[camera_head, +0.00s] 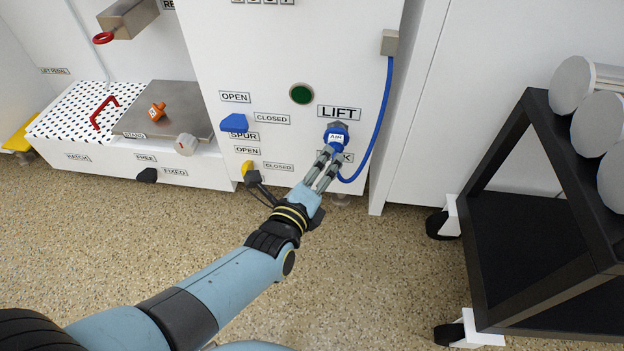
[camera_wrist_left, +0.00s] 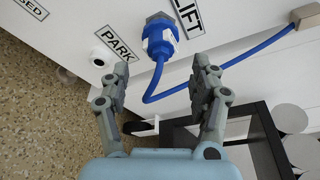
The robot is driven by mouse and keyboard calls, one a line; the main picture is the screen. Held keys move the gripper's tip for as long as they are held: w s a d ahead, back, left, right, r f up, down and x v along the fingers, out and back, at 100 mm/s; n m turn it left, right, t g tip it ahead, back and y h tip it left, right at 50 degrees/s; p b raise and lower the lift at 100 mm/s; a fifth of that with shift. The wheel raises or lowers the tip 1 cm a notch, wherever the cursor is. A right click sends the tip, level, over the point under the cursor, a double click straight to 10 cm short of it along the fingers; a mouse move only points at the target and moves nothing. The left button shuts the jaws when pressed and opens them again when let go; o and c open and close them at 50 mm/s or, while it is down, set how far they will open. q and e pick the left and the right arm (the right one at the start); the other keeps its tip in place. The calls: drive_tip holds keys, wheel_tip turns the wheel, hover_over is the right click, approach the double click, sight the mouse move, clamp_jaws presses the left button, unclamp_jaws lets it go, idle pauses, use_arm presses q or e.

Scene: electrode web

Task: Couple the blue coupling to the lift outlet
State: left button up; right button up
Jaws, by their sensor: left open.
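The blue coupling (camera_head: 336,138), marked AIR, is at the lift outlet (camera_head: 338,126) just under the LIFT label on the white cabinet. In the left wrist view the coupling (camera_wrist_left: 161,41) sits in line against the dark outlet collar; I cannot tell whether it is locked. Its blue hose (camera_head: 381,120) loops up to a grey box. My left gripper (camera_head: 328,160) is open just in front of the coupling. In the left wrist view its fingers (camera_wrist_left: 163,82) are spread wide and empty, with the coupling beyond the tips. The white park stub (camera_wrist_left: 101,57) is bare. My right gripper is not in view.
A black cart (camera_head: 533,200) with white rolls stands at the right. Blue (camera_head: 234,123) and yellow (camera_head: 248,168) levers stick out left of the outlet. A green round button (camera_head: 301,93) is above. The speckled floor in front is clear.

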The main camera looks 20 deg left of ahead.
use_arm(q)
drive_tip(key=s, duration=0.4)
drive_tip(key=shift+s+r, duration=0.35)
drive_tip(key=shift+s, duration=0.05)
idle(0.4)
